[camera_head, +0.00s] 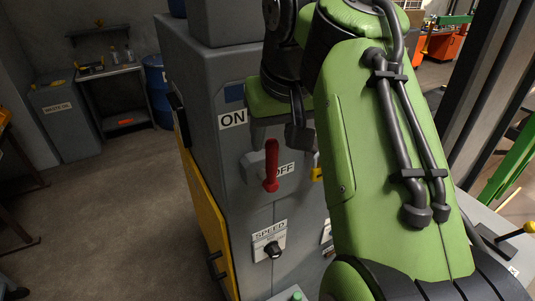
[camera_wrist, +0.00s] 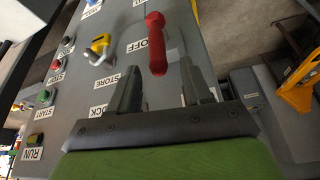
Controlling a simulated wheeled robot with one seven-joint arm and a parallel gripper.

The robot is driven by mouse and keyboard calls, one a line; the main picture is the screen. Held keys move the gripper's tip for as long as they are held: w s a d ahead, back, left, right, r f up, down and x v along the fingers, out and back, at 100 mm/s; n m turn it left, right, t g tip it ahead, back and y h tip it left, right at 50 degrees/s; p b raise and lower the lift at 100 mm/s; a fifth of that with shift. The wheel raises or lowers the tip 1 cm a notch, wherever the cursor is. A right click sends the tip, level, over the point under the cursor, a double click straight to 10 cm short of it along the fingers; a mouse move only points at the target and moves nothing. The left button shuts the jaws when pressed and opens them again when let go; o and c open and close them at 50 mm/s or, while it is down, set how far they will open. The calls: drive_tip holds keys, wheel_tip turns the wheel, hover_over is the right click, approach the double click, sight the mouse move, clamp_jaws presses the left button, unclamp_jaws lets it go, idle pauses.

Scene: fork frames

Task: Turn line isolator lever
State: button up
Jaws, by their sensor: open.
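The red lever (camera_head: 271,165) sits on the front of a grey cabinet, its handle hanging downward in the head view. An OFF label (camera_head: 285,170) is just right of it, and an ON label (camera_head: 232,119) is higher to the left. In the wrist view the red lever (camera_wrist: 156,45) lies ahead of my gripper (camera_wrist: 160,68), its near end roughly between the fingertips. The fingers are open; I cannot tell whether either touches the lever. In the head view my gripper (camera_head: 278,140) is just above the lever, partly hidden by my green arm.
A yellow handle (camera_wrist: 100,47) sits beside the lever on the panel. Below the lever is a SPEED knob (camera_head: 272,249). Several push buttons (camera_wrist: 45,97) line the panel edge. A yellow cabinet door (camera_head: 205,220) stands left. The floor (camera_head: 115,215) at left is clear.

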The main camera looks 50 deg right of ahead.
sight(271, 155)
drive_tip(key=x, duration=0.6)
drive_tip(key=shift+d+f, duration=0.15)
drive_tip(key=shift+d, duration=0.1)
drive_tip(key=shift+w+f, duration=0.25)
drive_tip(key=shift+f, duration=0.05)
drive_tip(key=shift+c, duration=0.2)
clamp_jaws()
